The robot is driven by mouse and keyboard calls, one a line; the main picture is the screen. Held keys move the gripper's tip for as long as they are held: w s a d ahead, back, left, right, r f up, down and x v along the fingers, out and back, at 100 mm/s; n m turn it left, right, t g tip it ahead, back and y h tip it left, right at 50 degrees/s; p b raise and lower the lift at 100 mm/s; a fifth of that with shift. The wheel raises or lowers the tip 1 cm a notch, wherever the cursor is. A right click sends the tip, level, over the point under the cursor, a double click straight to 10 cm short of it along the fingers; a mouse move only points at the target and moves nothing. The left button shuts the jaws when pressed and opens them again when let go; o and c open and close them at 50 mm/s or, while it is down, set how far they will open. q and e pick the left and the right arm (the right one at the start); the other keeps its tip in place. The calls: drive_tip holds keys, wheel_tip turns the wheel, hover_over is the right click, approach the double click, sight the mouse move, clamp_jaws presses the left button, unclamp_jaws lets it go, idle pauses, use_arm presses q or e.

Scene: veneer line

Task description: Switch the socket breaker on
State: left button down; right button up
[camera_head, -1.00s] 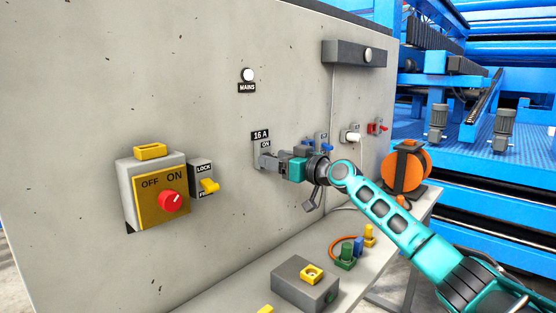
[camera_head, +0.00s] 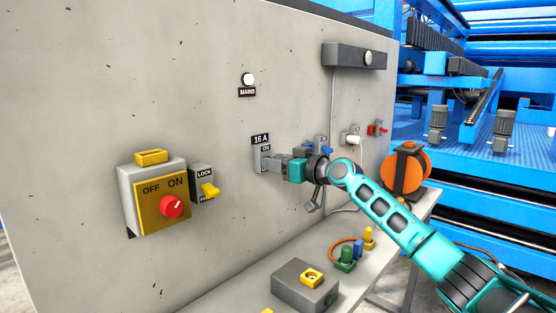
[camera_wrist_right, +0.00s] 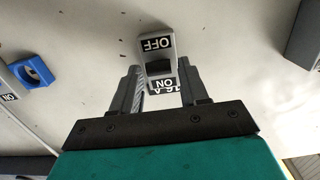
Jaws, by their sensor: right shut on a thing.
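The socket breaker (camera_head: 264,158) is a small grey unit on the panel wall, under a black "16 A" label. Its "ON" marking is at the top in the head view. In the right wrist view the breaker (camera_wrist_right: 158,50) appears upside down, with "OFF" on the far side and "ON" between my fingers. A dark toggle part shows between the two markings; its exact position is unclear. My right gripper (camera_head: 279,163) is at the breaker, its fingers (camera_wrist_right: 160,88) on either side of it and shut on it. My left gripper is not in view.
A yellow switch box with a red knob (camera_head: 171,207) and a yellow lock lever (camera_head: 209,190) are left of the breaker. Blue (camera_head: 327,150), white and red connectors are to its right. A bench below holds a grey box (camera_head: 305,288). An orange reel (camera_head: 405,172) stands behind my arm.

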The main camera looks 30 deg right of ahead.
drive_tip(key=shift+w+a+r+g+h+p, duration=0.15)
drive_tip(key=shift+r+g+h+p, duration=0.25)
drive_tip(key=shift+g, duration=0.75)
drive_tip(key=shift+w+d+r+g+h+p, duration=0.1)
drive_tip(key=shift+r+g+h+p, duration=0.3)
drive_tip(key=shift+g, duration=0.7)
drive_tip(key=shift+w+a+r+g+h+p, duration=0.15)
drive_tip(key=shift+r+g+h, duration=0.4)
drive_tip(key=shift+g, duration=0.6)
drive_tip(key=o, duration=0.9)
drive_tip(key=shift+r, duration=0.1)
drive_tip(key=shift+o, duration=0.2)
drive_tip(key=b+v, duration=0.1)
drive_tip(key=v, duration=1.2)
drive_tip(key=shift+d, duration=0.2)
